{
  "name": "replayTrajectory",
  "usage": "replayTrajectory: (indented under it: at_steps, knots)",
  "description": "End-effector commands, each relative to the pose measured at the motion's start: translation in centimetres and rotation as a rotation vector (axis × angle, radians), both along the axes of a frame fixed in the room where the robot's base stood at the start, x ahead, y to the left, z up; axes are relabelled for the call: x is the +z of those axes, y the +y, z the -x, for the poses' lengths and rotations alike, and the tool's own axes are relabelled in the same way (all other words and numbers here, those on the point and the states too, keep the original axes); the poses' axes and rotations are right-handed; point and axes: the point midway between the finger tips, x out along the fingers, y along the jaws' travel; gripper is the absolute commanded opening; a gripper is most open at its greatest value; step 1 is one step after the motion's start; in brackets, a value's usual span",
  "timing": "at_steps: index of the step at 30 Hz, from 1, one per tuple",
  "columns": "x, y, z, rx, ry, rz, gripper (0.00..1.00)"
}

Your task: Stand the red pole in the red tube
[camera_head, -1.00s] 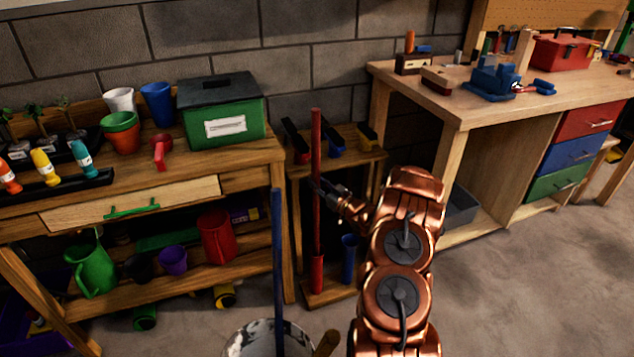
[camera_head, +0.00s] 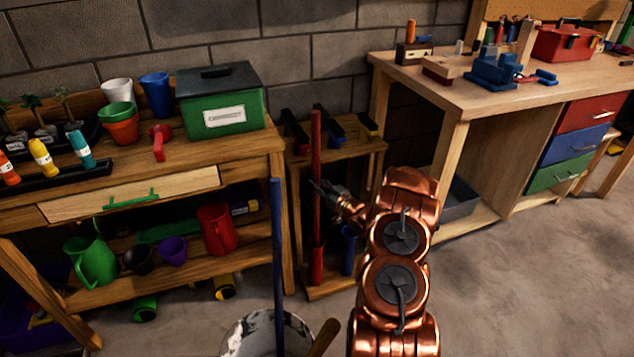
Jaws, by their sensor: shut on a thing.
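The red pole (camera_head: 316,150) stands upright, its top above the small wooden rack (camera_head: 360,156). My gripper (camera_head: 318,188) is shut on the pole around its middle, reaching in from the right. The red tube (camera_head: 316,264) stands on the rack's low base, and the pole's lower end meets the tube's mouth in the picture. How deep the pole sits inside is hidden by the tube wall. A blue tube (camera_head: 348,250) stands just right of the red tube.
A blue pole (camera_head: 277,240) leans up from a paint-splashed bucket (camera_head: 250,335) in front. A wooden shelf bench (camera_head: 250,150) stands left, a workbench (camera_head: 455,105) right. Open floor (camera_head: 520,290) lies at the lower right.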

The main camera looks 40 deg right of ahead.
Motion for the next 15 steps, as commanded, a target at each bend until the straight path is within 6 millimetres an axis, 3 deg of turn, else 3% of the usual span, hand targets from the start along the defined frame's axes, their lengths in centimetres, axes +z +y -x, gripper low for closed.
replayTrajectory:
  at_steps: [15]
  knots:
    - [-2.0,0.0,0.0,0.0,-0.002,0.001,0.0]
